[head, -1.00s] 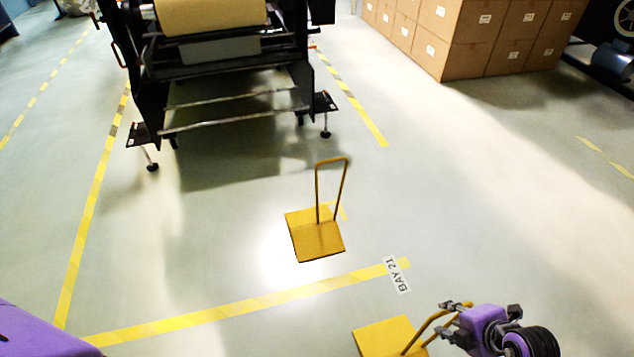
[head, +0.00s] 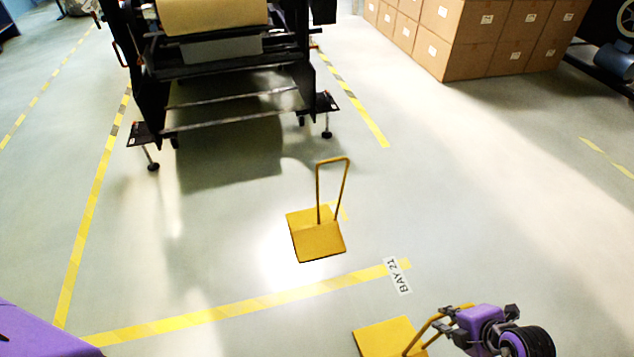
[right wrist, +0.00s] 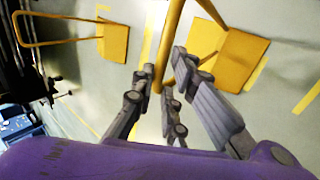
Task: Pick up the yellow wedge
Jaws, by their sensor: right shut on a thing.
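Two yellow wedges with tall looped handles show in the head view. One wedge (head: 316,240) stands on the floor at the middle, its handle upright. The nearer wedge (head: 386,338) is at the bottom edge, partly cut off. My right gripper (head: 452,323) is shut on the nearer wedge's handle. In the right wrist view the fingers (right wrist: 162,86) close around this yellow bar, with its wedge plate (right wrist: 238,62) beyond. The other wedge (right wrist: 113,42) shows to the left there, apart from the gripper. My left gripper is out of view.
A dark machine with a kraft roll (head: 212,15) stands at the back left, its feet sticking out. Stacked cardboard boxes (head: 440,40) are at the back right. A BAY 21 label (head: 397,276) and yellow tape mark the floor. The floor at right is clear.

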